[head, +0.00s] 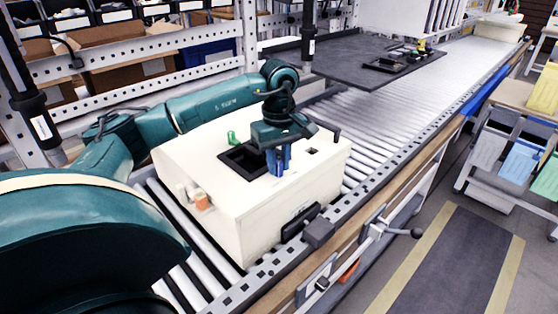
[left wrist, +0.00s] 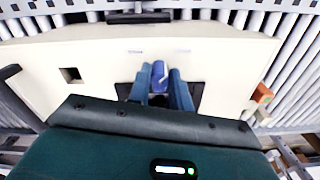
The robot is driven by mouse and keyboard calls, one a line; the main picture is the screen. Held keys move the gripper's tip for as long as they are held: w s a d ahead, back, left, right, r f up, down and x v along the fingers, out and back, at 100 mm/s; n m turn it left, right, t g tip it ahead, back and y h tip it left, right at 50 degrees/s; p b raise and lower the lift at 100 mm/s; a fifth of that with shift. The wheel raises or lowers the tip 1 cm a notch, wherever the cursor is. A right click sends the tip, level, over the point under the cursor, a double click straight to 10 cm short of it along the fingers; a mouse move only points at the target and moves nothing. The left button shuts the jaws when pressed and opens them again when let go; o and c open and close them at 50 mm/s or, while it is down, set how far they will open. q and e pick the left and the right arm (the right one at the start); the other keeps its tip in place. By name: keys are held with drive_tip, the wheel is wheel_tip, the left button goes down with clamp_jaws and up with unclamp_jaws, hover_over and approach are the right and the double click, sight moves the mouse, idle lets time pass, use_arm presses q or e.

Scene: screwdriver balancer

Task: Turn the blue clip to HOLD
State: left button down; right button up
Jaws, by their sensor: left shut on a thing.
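The blue clip (left wrist: 158,72) stands on top of a cream box (head: 188,157), at the edge of a black square recess (head: 237,161). A small white pointer mark shows on the clip in the left wrist view. My left gripper (head: 281,166) points down over the box top, with its two blue fingers on either side of the clip, shut on it. Faint labels lie on the box beyond the clip, too small to read. In the head view the fingers mostly cover the clip. My right gripper is not in view.
The box sits on a roller conveyor (head: 375,160). A green clip (head: 232,138) stands behind the recess, and an orange part (head: 201,202) is on the box's left side. A dark board (head: 345,68) with parts lies farther back. Shelves stand behind left.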

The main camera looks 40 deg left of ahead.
sight(279, 162)
use_arm(q)
drive_tip(key=shift+a, duration=0.1)
drive_tip(key=c, duration=1.3)
unclamp_jaws()
drive_tip(key=shift+o, duration=0.2)
drive_tip(key=shift+r, duration=0.1)
wheel_tip(279, 162, up, 13)
drive_tip(key=p, duration=0.1)
drive_tip(key=shift+p, duration=0.3)
